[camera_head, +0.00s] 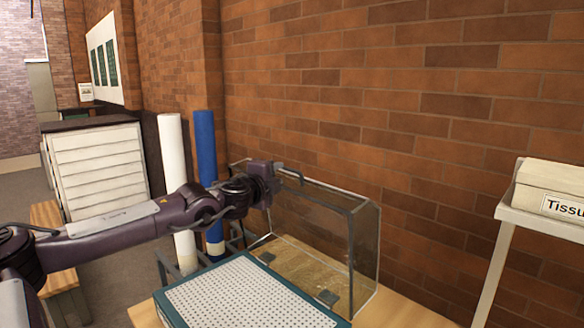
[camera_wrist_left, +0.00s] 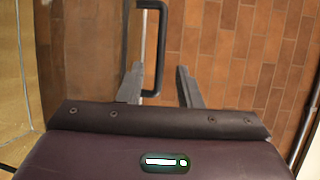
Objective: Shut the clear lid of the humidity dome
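The clear lid (camera_head: 362,245) of the humidity dome stands tipped up on edge behind its base, near the brick wall. The base (camera_head: 235,295) has a white perforated top and a teal rim, and lies uncovered in front. A dark handle (camera_head: 291,173) sits at the lid's upper left edge. My left gripper (camera_head: 272,172) is at this handle. In the left wrist view my left gripper (camera_wrist_left: 160,82) has its fingers apart, and the bar of the black handle (camera_wrist_left: 162,45) appears between them. Contact cannot be told. My right gripper is not in view.
A white roll (camera_head: 173,190) and a blue roll (camera_head: 206,180) stand upright left of the lid. A white shelf stand (camera_head: 505,235) holding a tissue box (camera_head: 548,190) is at the right. The wooden table (camera_head: 395,312) shows bare right of the base.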

